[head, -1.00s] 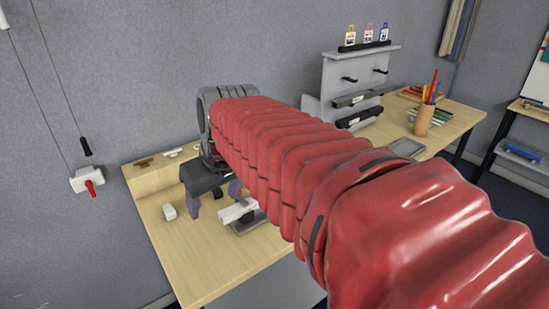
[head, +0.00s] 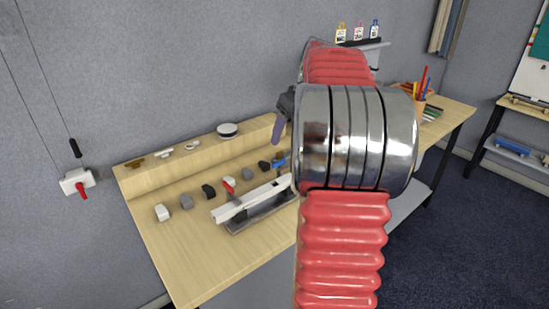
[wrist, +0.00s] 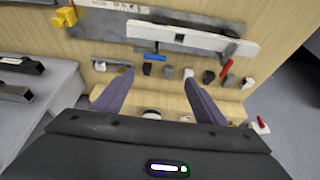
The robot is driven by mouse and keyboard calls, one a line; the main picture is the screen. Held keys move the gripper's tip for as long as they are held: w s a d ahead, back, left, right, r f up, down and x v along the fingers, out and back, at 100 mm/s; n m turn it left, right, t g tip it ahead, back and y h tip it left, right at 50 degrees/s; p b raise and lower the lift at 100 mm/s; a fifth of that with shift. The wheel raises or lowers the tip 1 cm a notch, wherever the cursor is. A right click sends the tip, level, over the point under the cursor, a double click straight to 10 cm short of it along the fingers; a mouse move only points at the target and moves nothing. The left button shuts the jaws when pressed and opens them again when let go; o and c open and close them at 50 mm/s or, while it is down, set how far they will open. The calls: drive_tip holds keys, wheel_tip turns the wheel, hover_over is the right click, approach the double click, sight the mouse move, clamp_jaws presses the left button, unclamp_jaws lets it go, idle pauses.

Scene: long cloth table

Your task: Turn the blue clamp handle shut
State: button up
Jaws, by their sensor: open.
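The blue clamp handle (head: 279,163) is near the right part of the white bar (head: 252,198), close to my arm. In the wrist view the blue handle (wrist: 155,57) lies roughly crosswise, just beyond the gap between the fingertips. A red handle (head: 229,184) stands near the bar's left part; it also shows in the wrist view (wrist: 227,67). My gripper (wrist: 158,76) is open and empty, its purple fingers spread, and apart from the blue handle. In the head view my arm hides most of the gripper and the bar's right end.
Several small blocks (head: 186,202) line the table (head: 185,262) behind the bar. A back ledge (head: 155,181) carries small fittings and a round disc (head: 228,130). A yellow knob (wrist: 66,16) is at the upper left of the wrist view. The front left tabletop is clear.

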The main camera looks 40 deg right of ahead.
sight(279, 162)
drive_tip(key=shift+s+d+f, duration=0.1)
drive_tip(key=shift+d, duration=0.65)
drive_tip(key=shift+f, duration=0.1)
drive_tip(key=x, duration=1.3)
drive_tip(key=shift+w+f, duration=0.2)
drive_tip(key=shift+f, duration=0.1)
drive_tip(key=shift+c, duration=0.6)
drive_tip(key=c, duration=0.9)
